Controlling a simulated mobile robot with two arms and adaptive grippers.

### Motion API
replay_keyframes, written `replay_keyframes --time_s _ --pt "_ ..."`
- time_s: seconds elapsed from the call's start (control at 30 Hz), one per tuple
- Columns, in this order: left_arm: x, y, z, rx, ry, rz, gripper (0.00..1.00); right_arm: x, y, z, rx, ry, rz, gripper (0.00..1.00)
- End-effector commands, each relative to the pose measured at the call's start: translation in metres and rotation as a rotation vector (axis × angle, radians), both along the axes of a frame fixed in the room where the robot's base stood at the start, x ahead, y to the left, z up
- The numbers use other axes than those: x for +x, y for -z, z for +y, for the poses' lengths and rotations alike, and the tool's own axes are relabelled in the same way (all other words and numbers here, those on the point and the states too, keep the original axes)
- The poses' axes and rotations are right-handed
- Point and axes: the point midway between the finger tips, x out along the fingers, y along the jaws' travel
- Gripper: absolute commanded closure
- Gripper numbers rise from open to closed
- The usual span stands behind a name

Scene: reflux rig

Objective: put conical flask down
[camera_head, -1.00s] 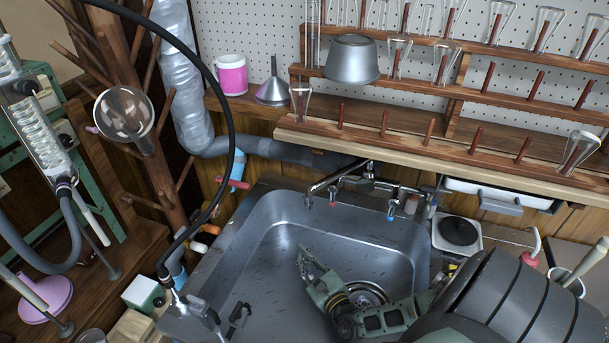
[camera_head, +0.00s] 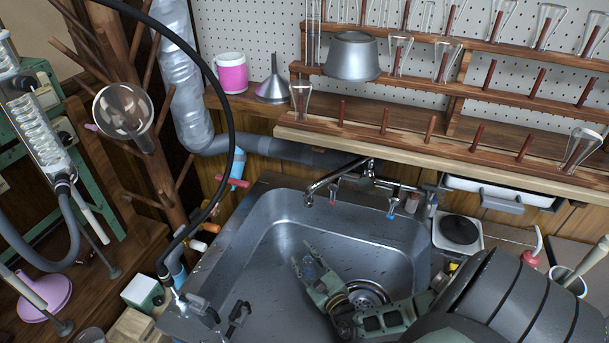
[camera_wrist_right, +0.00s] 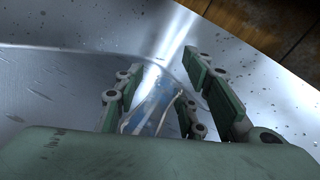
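The conical flask (camera_wrist_right: 158,104) is clear glass with a bluish tint. In the right wrist view it shows between the fingers of my right gripper (camera_wrist_right: 165,70). In the head view the right gripper (camera_head: 308,262) is low inside the metal sink (camera_head: 272,225). Its two green fingers are spread apart, with a faint bluish patch of the flask (camera_head: 310,268) between them. The fingers hide much of the flask, and I cannot tell whether it touches the sink floor. My left gripper is not in view.
The drain (camera_head: 367,294) is just right of the gripper. The faucet (camera_head: 340,178) reaches over the sink's back edge. A wooden peg rack (camera_head: 440,148) with glassware stands behind. A black hose (camera_head: 232,110) hangs at left. The sink's left floor is clear.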

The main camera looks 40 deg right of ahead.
Motion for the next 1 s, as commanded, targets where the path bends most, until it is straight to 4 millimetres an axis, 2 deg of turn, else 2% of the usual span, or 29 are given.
replay_keyframes --time_s 0.13,0.4,0.6,1.0 --pt "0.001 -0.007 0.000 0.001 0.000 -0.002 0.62 0.000 -0.006 0.000 0.000 0.000 0.000 0.64" --pt "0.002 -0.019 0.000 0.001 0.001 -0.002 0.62 -0.045 -0.007 0.011 0.002 -0.001 0.004 0.64" --pt "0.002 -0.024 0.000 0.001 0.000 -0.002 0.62 -0.068 -0.008 0.016 0.001 0.000 0.001 0.64" --pt "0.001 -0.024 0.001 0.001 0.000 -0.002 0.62 -0.073 -0.007 0.017 0.001 0.000 0.000 0.64"
